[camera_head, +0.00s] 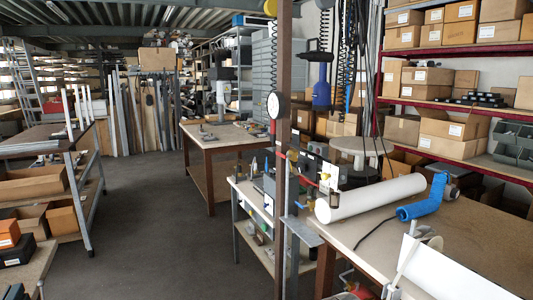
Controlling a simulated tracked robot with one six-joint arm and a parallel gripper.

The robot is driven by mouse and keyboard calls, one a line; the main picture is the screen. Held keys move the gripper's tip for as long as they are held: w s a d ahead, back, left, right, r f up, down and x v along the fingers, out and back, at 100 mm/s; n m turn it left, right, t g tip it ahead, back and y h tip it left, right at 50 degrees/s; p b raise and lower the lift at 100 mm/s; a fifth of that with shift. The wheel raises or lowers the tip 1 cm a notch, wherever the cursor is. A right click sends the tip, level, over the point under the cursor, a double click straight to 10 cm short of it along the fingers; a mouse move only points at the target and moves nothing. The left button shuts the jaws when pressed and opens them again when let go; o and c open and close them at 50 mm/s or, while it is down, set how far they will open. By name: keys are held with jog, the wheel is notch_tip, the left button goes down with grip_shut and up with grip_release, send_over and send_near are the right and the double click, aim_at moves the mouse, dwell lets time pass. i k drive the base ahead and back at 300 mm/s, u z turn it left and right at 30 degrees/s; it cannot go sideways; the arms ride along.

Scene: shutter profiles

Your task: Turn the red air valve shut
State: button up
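A brown upright post (280,60) stands in the middle of the view and carries air fittings. A round white-faced gauge (274,105) is mounted on it. A small red part (292,155) shows beside the post below the gauge, and another small red part (325,176) shows further right, near yellow fittings. They are too small to tell which is the red air valve or how its handle is turned.
A workbench (465,235) at the right holds a white roll (370,198) and a blue power tool (423,200). Another blue tool (321,80) hangs from a coiled cord. A shelf rack (60,180) stands at the left. The grey floor (155,230) between is clear.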

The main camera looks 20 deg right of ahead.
aim_at(282, 155)
jog(key=u, duration=0.3)
jog(key=i, duration=1.4)
jog(key=u, duration=0.45)
jog(key=i, duration=0.85)
jog(key=u, duration=0.25)
